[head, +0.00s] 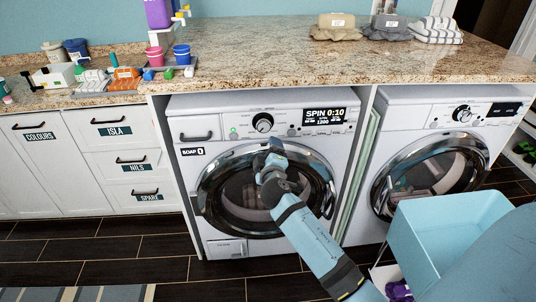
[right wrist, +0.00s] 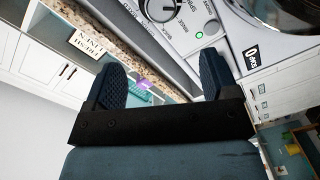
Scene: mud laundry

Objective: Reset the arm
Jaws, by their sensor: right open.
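My right arm (head: 318,245) reaches from the bottom of the head view toward the left washing machine (head: 215,225). My right gripper (head: 272,152) is in front of the upper part of its round door (head: 318,170), hiding part of the rim and glass. I cannot tell whether it touches. In the right wrist view the two dark fingers (right wrist: 160,78) stand apart with nothing between them. The door appears shut. The machine's display (head: 325,116) reads SPIN 0:10, and a green light (head: 234,136) is lit. My left gripper is not in view.
A granite counter (head: 250,60) runs above both machines, holding folded cloths (head: 435,30), cups (head: 181,54) and bottles. A light blue bin (head: 432,240) stands in front of the right machine (head: 410,125). White labelled drawers (head: 120,130) are at left. Dark floor (head: 110,250) is mostly clear at left.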

